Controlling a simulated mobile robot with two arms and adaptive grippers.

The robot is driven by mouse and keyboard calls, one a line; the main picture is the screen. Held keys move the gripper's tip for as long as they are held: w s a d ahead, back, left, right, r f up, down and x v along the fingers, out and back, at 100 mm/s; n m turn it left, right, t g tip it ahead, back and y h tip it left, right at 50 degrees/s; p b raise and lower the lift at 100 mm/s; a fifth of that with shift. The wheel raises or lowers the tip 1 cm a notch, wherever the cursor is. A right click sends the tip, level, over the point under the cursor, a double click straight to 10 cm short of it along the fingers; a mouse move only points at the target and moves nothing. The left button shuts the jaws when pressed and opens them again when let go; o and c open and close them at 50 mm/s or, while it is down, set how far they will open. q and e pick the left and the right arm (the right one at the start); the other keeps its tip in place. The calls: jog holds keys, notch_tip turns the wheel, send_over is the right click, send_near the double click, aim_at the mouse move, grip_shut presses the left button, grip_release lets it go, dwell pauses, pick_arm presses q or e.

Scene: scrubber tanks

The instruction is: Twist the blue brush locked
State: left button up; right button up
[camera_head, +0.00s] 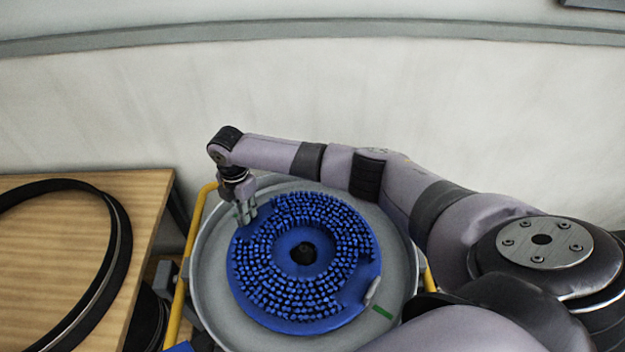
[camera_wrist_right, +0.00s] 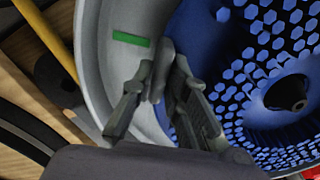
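The blue brush (camera_head: 262,282) is a round disc with rings of blue bristles facing up and a dark hub in its middle. It lies in a round grey pan (camera_head: 213,287). A grey tab (camera_head: 372,291) stands at its right rim beside a green mark (camera_head: 382,313). My right gripper (camera_head: 245,212) points down at the brush's upper left rim. In the right wrist view its fingers straddle another grey tab (camera_wrist_right: 161,68), beside a green mark (camera_wrist_right: 131,39). The fingers look apart, and contact with the tab is unclear. My left gripper is not in view.
A wooden table (camera_head: 130,210) stands at the left with a large black ring (camera_head: 122,243) on it. Yellow bars (camera_head: 178,305) flank the pan. A pale curved wall rises behind. My right arm spans the pan's far right side.

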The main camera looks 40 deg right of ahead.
jog(key=o, duration=0.4)
jog(key=shift+f, duration=0.15)
notch_tip(320, 180, up, 12)
dwell(0.4)
dwell(0.5)
